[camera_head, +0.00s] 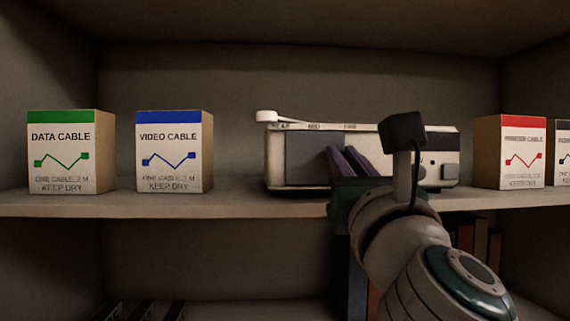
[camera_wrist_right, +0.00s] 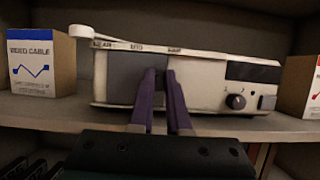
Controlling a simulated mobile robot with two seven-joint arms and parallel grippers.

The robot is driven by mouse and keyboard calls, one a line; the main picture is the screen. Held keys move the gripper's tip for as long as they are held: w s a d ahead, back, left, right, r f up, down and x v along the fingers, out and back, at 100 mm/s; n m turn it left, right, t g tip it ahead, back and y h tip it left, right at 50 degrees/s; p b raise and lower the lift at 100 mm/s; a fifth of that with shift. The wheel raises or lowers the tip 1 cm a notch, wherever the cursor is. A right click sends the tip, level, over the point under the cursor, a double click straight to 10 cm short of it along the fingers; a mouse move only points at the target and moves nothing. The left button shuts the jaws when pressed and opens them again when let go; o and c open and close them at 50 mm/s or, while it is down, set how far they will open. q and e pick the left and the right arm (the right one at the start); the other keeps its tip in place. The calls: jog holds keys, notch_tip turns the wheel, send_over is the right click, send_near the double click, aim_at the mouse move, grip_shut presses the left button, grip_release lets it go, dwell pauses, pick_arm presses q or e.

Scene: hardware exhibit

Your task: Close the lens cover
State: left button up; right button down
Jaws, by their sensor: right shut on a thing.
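A cream projector-like device (camera_head: 450,142) stands on the shelf, also in the right wrist view (camera_wrist_right: 205,88). A flat dark grey panel, which looks like the lens cover (camera_head: 305,158), fills the left part of its front and also shows in the right wrist view (camera_wrist_right: 122,80). My right gripper (camera_head: 340,150) reaches the front with its purple fingers nearly together at the panel's right edge (camera_wrist_right: 161,74). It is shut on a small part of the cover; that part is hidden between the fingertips. My left gripper is out of view.
A white lever (camera_head: 272,117) sticks out at the device's top left, above small printed labels. Data cable (camera_head: 63,150) and video cable (camera_head: 170,150) boxes stand left, a red-banded box (camera_head: 520,150) right. The shelf (camera_head: 236,203) is clear between video box and device.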

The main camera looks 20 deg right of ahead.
jog(key=shift+a, duration=0.25)
jog(key=c, duration=0.9)
grip_release()
jog(key=b+v, duration=0.4)
jog(key=v, duration=0.6)
jog(key=shift+r, duration=0.1)
